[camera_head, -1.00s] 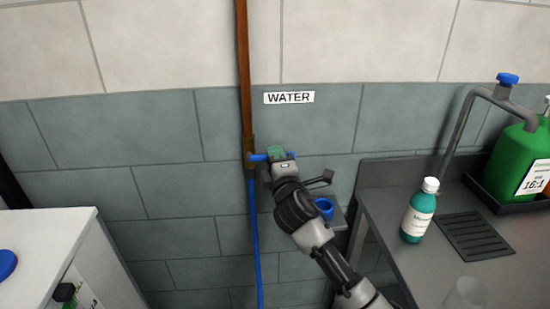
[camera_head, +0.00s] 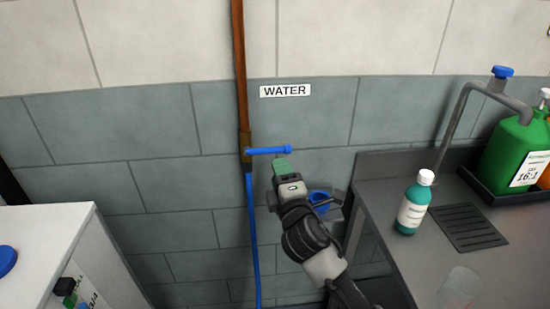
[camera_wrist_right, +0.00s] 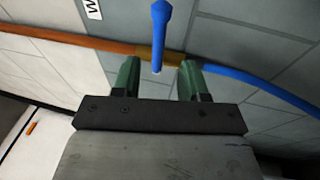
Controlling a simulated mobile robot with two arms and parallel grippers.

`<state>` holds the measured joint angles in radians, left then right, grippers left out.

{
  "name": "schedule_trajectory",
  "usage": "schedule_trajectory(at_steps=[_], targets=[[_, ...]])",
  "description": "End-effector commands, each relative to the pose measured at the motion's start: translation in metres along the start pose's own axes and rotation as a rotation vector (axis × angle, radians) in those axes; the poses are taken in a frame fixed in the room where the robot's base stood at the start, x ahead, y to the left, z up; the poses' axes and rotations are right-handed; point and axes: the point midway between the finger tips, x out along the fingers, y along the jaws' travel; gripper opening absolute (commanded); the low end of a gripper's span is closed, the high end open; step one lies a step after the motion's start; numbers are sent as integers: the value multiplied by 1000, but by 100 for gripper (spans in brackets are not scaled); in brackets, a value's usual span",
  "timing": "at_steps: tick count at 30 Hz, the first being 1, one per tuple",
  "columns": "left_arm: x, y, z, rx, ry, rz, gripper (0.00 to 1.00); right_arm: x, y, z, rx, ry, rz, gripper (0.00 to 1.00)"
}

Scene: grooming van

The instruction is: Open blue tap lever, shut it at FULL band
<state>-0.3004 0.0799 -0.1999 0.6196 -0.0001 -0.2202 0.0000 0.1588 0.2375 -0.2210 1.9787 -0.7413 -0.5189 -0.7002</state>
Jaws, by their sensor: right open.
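The blue tap lever (camera_head: 268,150) sticks out level to the right from the brass fitting on the wall pipe, below the WATER sign. It also shows in the right wrist view (camera_wrist_right: 160,28), beyond the fingers. My left gripper is not in view.
A copper pipe (camera_head: 239,70) runs down to a blue hose (camera_head: 254,235). A blue round thing (camera_head: 320,197) sits partly hidden behind my right gripper. A grey counter (camera_head: 385,275) at right holds a teal bottle (camera_head: 413,208) and green jug (camera_head: 515,150). A white cabinet (camera_head: 45,225) stands left.

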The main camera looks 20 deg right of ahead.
Motion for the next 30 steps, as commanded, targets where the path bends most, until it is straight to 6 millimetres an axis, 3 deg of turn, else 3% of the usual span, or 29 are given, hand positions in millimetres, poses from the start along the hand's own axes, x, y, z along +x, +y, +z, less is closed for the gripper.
schedule_trajectory(at_steps=[3,8,30], targets=[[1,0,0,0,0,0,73,-18,-1,0,0,0,-2,43],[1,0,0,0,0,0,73,-29,0,0,1,0,0,43],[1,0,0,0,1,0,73,-30,0,0,0,0,0,43]])
